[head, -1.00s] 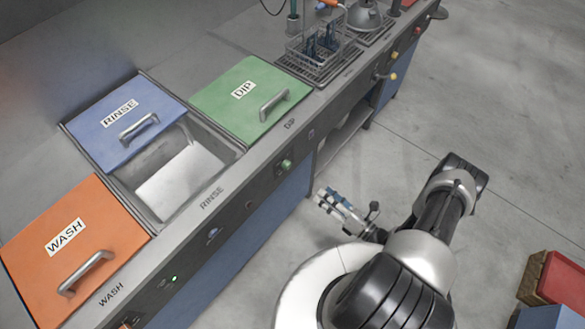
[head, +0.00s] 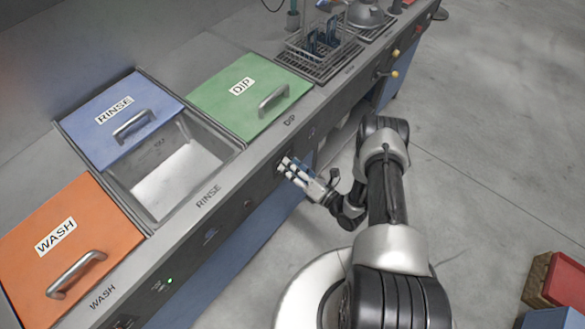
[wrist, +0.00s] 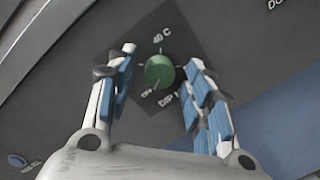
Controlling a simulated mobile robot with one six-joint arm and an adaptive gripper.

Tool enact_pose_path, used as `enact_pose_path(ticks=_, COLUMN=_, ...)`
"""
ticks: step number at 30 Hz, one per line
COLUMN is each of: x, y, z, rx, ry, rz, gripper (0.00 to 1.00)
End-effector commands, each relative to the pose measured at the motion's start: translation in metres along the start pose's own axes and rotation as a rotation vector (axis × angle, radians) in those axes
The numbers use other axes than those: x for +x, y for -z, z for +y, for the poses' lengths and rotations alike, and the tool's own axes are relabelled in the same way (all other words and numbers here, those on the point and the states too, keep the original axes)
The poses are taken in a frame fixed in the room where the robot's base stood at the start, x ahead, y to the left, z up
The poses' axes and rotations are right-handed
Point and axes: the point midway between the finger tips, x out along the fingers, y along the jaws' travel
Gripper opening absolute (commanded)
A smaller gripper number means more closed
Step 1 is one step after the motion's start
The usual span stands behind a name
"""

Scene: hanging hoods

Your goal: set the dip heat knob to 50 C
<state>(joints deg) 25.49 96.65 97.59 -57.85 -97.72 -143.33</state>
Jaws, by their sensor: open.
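The dip heat knob (wrist: 160,73) is a round green knob on a dark plate in the wrist view. "40 C" is printed above it, "OFF" at its lower left and a partly hidden "DIP H..." label below. A pale mark on the knob's lower left seems to point toward OFF; no 50 C mark can be read. My gripper (wrist: 161,62) is open, with one blue-padded finger on each side of the knob and gaps to both. In the head view my gripper (head: 285,166) is at the counter's front panel, covering the knob.
Above the panel are the orange WASH lid (head: 68,245), blue RINSE lid (head: 120,112) and green DIP lid (head: 247,98); the rinse basin is partly uncovered. A wire basket (head: 322,48) stands farther along. Red and blue crates (head: 560,282) are on the floor at lower right.

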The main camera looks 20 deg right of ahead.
Motion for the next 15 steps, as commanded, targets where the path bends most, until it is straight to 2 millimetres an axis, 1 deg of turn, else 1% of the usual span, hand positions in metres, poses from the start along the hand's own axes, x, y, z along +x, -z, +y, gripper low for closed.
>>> enact_pose_path(ticks=7, x=0.0007, y=-0.0002, z=0.0001, rx=0.000, ry=0.000, rz=0.000, gripper=0.47)
enact_pose_path(ticks=15, x=0.0005, y=0.0000, z=0.0000, rx=0.000, ry=0.000, rz=0.000, gripper=0.29)
